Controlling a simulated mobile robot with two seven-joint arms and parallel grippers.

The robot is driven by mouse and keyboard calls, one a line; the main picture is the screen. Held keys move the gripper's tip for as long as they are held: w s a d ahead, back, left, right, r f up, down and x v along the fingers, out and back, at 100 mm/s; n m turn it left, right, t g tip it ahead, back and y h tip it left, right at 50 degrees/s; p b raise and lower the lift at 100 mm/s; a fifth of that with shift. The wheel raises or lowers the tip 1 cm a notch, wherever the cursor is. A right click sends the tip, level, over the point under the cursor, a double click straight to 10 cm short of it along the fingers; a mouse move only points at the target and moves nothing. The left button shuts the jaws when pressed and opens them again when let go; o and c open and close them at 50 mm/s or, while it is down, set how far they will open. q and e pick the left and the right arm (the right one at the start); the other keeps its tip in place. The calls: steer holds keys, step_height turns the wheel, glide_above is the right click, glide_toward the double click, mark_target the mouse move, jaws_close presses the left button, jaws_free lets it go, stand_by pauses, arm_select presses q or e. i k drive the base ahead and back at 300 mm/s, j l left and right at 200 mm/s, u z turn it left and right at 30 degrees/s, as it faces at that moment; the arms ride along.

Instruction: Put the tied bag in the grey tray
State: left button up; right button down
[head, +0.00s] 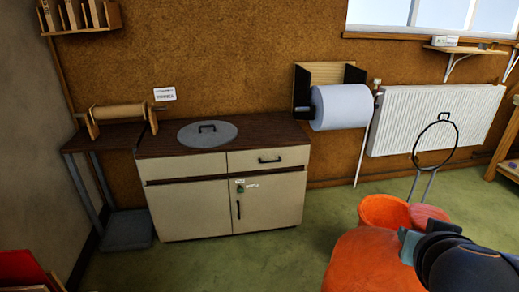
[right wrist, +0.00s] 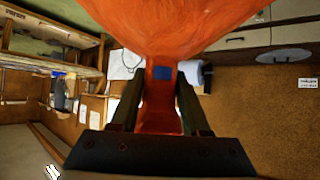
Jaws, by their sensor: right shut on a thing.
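The tied bag (head: 370,262) is orange and bulging, at the bottom right of the head view, cut off by its lower edge. In the right wrist view the bag (right wrist: 190,22) fills the top, narrowing to a neck with a blue tie. My right gripper (head: 408,242) is shut on that neck; its fingers (right wrist: 160,95) lie either side of it. More orange material (head: 384,210) shows just behind; I cannot tell whether it belongs to the bag. The grey tray (head: 127,230) lies low at the left, below the side table. My left gripper is not in view.
A cream cabinet (head: 225,205) with a dark top and grey round lid (head: 207,133) stands between tray and bag. A black hoop (head: 436,148) on grey legs stands behind the bag. A side table (head: 105,138) overhangs the tray. Green floor (head: 265,262) is clear before the cabinet.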

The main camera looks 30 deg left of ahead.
mark_target(129, 231)
steer(key=i+j+u, duration=0.1)
steer(key=u, duration=0.3)
steer(key=i+j+u, duration=0.1)
steer(key=u, duration=0.3)
steer(key=i+j+u, duration=0.1)
steer(key=i+u, duration=0.35)
steer(key=u, duration=0.25)
steer(key=i+l+u, duration=0.15)
steer(key=i+u, duration=0.15)
steer(key=i, duration=0.4)
steer(key=i+l, duration=0.1)
steer(key=i, duration=0.3)
